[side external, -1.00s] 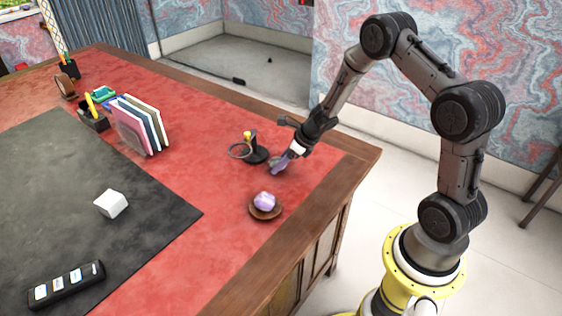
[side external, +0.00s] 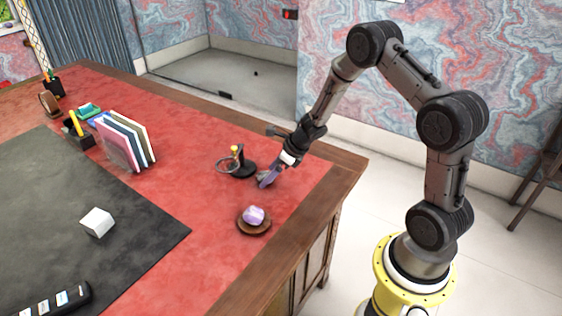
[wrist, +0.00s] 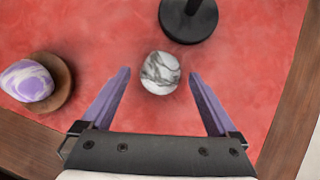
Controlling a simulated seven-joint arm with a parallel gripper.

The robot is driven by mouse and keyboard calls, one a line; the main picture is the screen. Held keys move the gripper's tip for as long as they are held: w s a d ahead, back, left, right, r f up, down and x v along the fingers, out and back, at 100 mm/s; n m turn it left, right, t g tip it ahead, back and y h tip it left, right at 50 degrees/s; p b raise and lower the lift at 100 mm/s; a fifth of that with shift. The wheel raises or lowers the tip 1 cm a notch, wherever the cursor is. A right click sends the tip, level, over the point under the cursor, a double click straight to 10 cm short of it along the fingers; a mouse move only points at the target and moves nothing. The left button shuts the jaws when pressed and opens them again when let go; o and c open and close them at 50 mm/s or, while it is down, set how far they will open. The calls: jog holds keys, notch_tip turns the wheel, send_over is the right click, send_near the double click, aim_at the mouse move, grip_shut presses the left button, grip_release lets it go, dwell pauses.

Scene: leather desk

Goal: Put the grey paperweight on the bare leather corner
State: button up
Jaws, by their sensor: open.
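The grey paperweight (wrist: 161,72) is a round, white-and-grey marbled stone on the red leather. In the wrist view it lies between the tips of my open purple fingers, with a gap on each side. In the side view my gripper (side external: 267,180) reaches down to the leather beside the black stand, and the paperweight (side external: 262,175) is partly hidden behind the fingers. Bare red leather (side external: 306,180) spreads to the right of my gripper toward the desk's corner.
A purple-and-white stone (wrist: 27,80) sits on a wooden dish (side external: 254,230). The black stand (side external: 242,170) with a ring is close beyond the paperweight. A white block (side external: 97,222) lies on the dark mat (side external: 50,190). Upright books (side external: 128,140) stand further left. The wooden desk edge (side external: 345,178) is at right.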

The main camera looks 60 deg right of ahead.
jog(key=s+d+r+m+t+h, duration=0.1)
jog(key=s+r+m+h, duration=0.3)
jog(key=r+m, duration=0.8)
jog(key=s+d+r+m+t+h, duration=0.1)
jog(key=s+r+m+h, duration=0.4)
jog(key=r, duration=1)
jog(key=s+a+m+g+y, duration=0.1)
jog(key=s+a+m+y, duration=0.2)
jog(key=s+a+m, duration=0.4)
jog(key=s+a+m+g+y, duration=0.1)
jog(key=s+a+m+y, duration=0.3)
jog(key=s+m, duration=0.9)
jog(key=a+m, duration=0.2)
jog(key=a, duration=0.1)
jog(key=shift+f+g, duration=0.25)
jog(key=shift+g, duration=0.15)
